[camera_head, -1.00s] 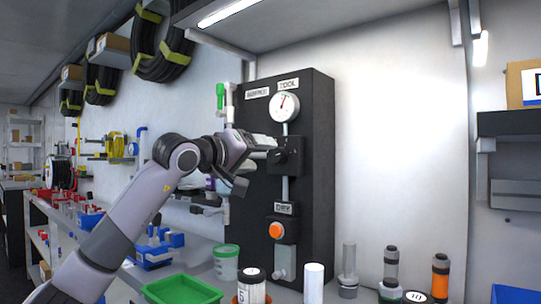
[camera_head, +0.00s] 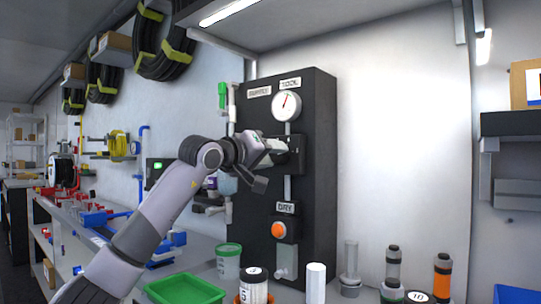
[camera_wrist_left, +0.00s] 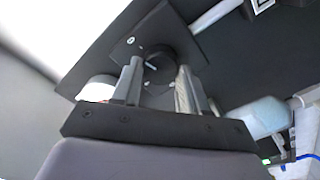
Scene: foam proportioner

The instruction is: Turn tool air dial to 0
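The tall black panel (camera_head: 258,130) carries a round white gauge (camera_head: 287,102) with a red needle under a TOOL label (camera_head: 290,83). Below the gauge is a black block (camera_head: 297,158), where the tool air dial is, largely hidden by my left gripper (camera_head: 277,148) in the head view. In the left wrist view the dark round dial (camera_wrist_left: 158,62) lies between the two fingertips of my left gripper (camera_wrist_left: 158,75). The fingers are apart, one on each side of it; firm contact cannot be made out. My right gripper is not in view.
A DRY label (camera_head: 287,208) and orange button (camera_head: 279,230) are lower on the panel. A green tray (camera_head: 185,291), a green-lidded tub (camera_head: 228,262) and several cylinders stand on the bench in front. A shelf (camera_head: 320,15) overhangs above.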

